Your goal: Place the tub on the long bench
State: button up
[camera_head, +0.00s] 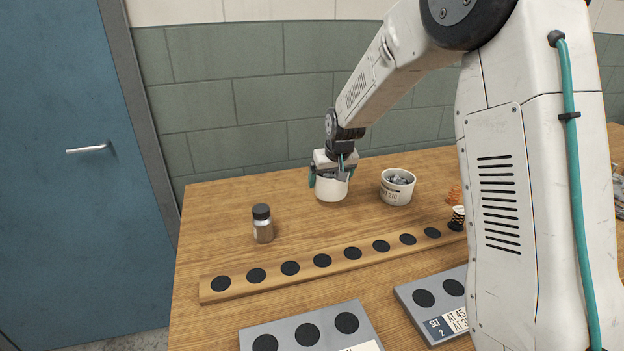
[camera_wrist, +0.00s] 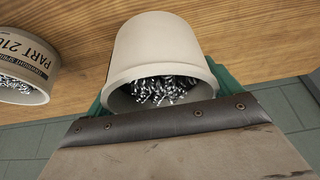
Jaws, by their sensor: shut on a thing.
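A white tub (camera_head: 331,189) is in my gripper (camera_head: 329,177) at the back of the wooden bench (camera_head: 225,213). In the wrist view the tub (camera_wrist: 165,50) is filled with small metal springs, and green fingers (camera_wrist: 160,90) grip it on both sides. It is at or just above the bench top; I cannot tell whether it touches. A second white tub (camera_head: 396,189), labelled "PART 210", stands to its right with metal parts inside; it also shows at the left edge of the wrist view (camera_wrist: 28,55).
A dark-capped jar (camera_head: 262,224) stands left of the held tub. A wooden strip (camera_head: 240,285) with several black discs runs across the bench. Two grey plates (camera_head: 372,328) (camera_head: 408,292) lie in front. Orange and dark coils (camera_head: 456,205) stand at right. A blue door (camera_head: 70,200) is at left.

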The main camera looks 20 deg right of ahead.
jog(key=w+a, duration=0.1)
jog(key=w, duration=0.1)
jog(key=w+a, duration=0.2)
jog(key=w, duration=0.1)
jog(key=w+a, duration=0.2)
jog(key=w, duration=0.1)
jog(key=shift+a+f, duration=0.1)
jog(key=shift+f, duration=2.05)
jog(key=shift+f, duration=0.1)
jog(key=o, duration=1.1)
jog(key=shift+c, duration=0.2)
